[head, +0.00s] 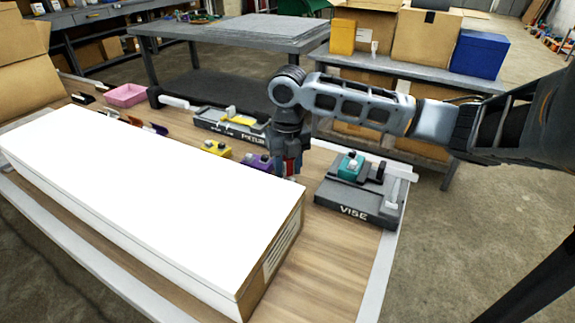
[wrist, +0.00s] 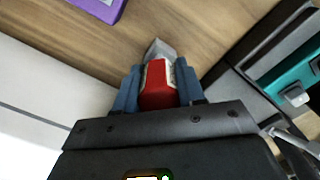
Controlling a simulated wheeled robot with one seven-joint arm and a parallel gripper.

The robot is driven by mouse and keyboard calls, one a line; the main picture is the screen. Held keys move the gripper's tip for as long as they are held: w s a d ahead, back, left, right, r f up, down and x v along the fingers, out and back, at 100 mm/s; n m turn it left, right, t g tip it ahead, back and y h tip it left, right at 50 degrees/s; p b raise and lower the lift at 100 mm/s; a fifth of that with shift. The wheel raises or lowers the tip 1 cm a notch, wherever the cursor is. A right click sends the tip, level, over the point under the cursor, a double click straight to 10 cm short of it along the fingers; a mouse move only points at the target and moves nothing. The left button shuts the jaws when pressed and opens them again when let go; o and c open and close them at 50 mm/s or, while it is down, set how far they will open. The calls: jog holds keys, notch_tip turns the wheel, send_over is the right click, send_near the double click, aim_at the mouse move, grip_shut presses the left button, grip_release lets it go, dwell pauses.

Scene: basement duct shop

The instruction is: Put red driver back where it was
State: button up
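My gripper (wrist: 158,88) is shut on the red driver (wrist: 157,85). In the wrist view its red body sits between the two blue-grey fingers, and a grey tip points away from the gripper. In the head view my gripper (head: 289,170) points down over the wooden bench, between the purple block (head: 257,162) and the grey vise (head: 345,197). Only a little red of the driver (head: 291,166) shows there. I cannot tell whether its tip touches the bench.
A long white-topped box (head: 150,205) fills the near bench, close to my gripper. The vise holds a teal block (head: 351,165). A yellow block (head: 216,148), a grey fixture (head: 228,124) and a pink tray (head: 126,95) stand farther back. Bare wood (head: 335,250) lies at front right.

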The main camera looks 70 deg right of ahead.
jog(key=o, duration=0.4)
jog(key=shift+o, duration=0.2)
jog(key=shift+r, duration=0.1)
notch_tip(320, 180, up, 12)
jog(key=shift+s+a+r+b, duration=0.1)
jog(key=shift+b, duration=0.25)
